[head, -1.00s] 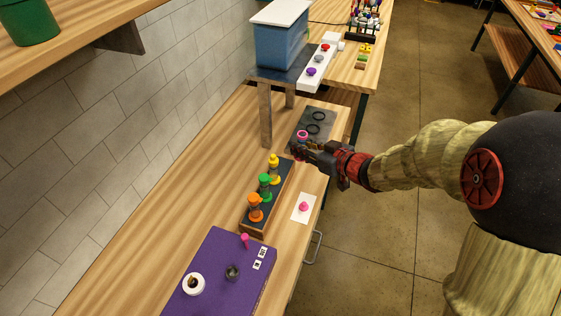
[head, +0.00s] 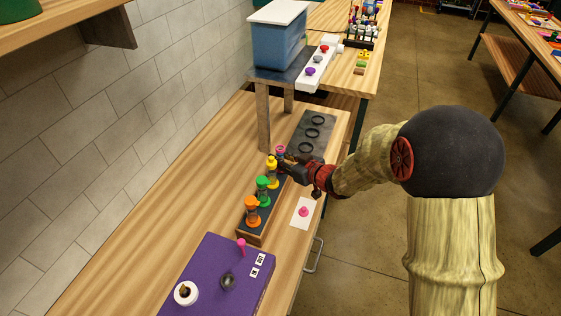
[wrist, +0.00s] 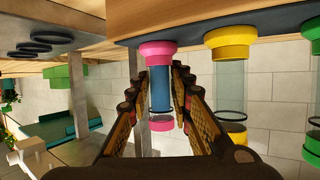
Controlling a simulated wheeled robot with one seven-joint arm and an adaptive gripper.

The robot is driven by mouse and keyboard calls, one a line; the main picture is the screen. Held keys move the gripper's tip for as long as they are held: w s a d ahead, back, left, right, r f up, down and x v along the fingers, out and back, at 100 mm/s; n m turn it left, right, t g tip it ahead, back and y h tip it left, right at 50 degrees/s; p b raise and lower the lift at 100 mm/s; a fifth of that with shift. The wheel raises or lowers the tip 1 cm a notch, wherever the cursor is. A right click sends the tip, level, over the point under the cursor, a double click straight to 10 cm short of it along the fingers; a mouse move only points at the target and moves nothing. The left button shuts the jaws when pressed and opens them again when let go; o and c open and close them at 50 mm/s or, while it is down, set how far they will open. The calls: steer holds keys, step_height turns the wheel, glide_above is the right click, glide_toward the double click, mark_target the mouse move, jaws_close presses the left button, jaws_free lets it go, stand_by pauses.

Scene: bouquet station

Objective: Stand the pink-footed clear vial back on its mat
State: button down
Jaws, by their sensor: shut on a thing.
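My gripper (head: 284,162) is shut on the pink-footed vial (head: 280,150), at the far end of the dark-topped rack (head: 241,222). In the wrist view the picture is upside down and the vial (wrist: 159,88) stands between my fingers (wrist: 158,105), with pink parts at both ends and a bluish body. Its foot overlaps the rack edge; I cannot tell whether it touches. A dark mat (head: 297,128) with black rings lies just beyond the rack, with no vial on it.
Yellow (head: 272,168), green (head: 262,190) and orange (head: 252,212) vials stand in the rack close to the pink one. A white card (head: 296,221) with a pink knob lies to the right. A blue bin (head: 278,45) stands beyond.

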steer(key=shift+r, duration=0.2)
steer(key=shift+f, duration=0.2)
steer(key=c, duration=1.6)
jaws_free()
